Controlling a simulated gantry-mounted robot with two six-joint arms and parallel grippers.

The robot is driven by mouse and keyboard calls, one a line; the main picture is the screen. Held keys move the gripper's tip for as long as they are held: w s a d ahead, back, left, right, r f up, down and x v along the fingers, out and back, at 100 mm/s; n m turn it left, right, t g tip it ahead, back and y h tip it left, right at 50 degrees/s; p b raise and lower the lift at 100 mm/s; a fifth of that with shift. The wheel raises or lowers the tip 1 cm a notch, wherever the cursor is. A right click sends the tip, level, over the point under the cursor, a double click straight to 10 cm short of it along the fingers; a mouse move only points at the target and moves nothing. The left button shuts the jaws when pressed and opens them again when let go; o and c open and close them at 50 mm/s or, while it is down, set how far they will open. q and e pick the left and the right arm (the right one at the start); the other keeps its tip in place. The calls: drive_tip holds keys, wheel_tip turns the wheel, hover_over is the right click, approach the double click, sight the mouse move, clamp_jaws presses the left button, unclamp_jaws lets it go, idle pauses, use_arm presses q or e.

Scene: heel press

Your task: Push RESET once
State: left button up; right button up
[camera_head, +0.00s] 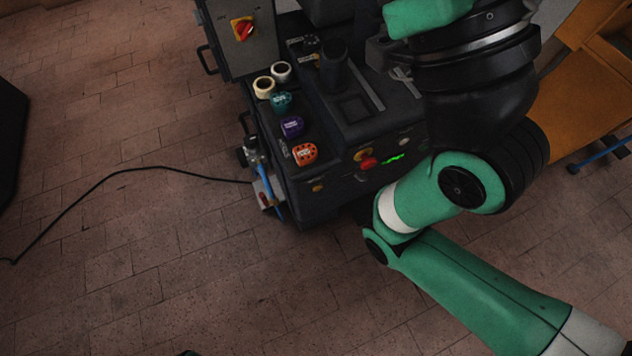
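A dark machine (312,205) stands at the upper middle. Its front face has a red button (368,163) beside a yellow part, a lit green display (393,158), a small pale round button (404,142) and a small yellowish one (318,188). No label reading RESET is legible, so I cannot tell which control it is. My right arm (470,275) comes in from the lower right and bends up past the machine's right side, hiding part of it. Neither gripper's fingers show.
Teal (281,102), purple (292,127) and orange (305,153) rounded pieces and two pale rings sit along the machine's left edge. A grey cabinet has a red-yellow rotary switch (242,28). A black cable (140,170) crosses the brick floor. Orange-brown furniture (590,90) stands right.

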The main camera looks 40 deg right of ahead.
clamp_jaws()
idle(1.5)
